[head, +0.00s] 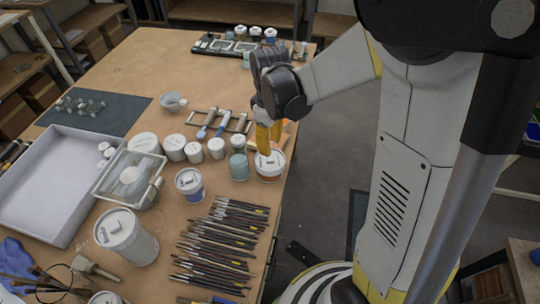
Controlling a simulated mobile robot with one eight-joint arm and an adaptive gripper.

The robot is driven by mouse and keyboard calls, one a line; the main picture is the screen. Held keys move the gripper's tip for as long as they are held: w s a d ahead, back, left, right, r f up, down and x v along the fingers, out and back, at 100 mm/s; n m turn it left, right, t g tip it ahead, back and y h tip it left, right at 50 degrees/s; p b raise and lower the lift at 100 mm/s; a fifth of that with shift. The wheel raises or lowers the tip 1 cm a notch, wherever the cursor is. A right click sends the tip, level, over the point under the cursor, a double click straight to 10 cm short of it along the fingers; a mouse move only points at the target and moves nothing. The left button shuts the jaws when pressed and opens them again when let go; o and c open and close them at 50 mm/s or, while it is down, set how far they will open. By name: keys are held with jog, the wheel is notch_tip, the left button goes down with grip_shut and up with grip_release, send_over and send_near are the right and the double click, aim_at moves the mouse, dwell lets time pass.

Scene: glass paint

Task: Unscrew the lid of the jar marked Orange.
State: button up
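A short jar (270,170) with a pale lid and a reddish-orange band stands upright near the table's right edge. Its label is too small to read, so I cannot confirm that it is the Orange one. My gripper (268,146) points down with its yellow fingers over this jar's lid. The fingers hide part of the lid, and I cannot tell whether they touch it or how far apart they are. The lid appears to sit on the jar.
A teal jar (239,166) stands close at the left, and a blue-banded jar (190,186) farther left. Several brushes (220,240) lie in front. A white tray (28,228) and a clear-lidded box (112,190) fill the left. The table's back middle is clear.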

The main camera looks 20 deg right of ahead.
aim_at(270, 158)
jog(key=m, duration=0.5)
jog(key=shift+f+m+p, duration=0.2)
jog(key=shift+m+p, duration=0.1)
jog(key=shift+m, duration=0.1)
jog(key=m, duration=0.5)
jog(key=shift+f+p, duration=0.2)
jog(key=shift+p, duration=0.2)
notch_tip(270, 158, down, 6)
jog(key=b, duration=0.6)
jog(key=shift+f, duration=0.1)
jog(key=shift+c, duration=0.4)
grip_shut()
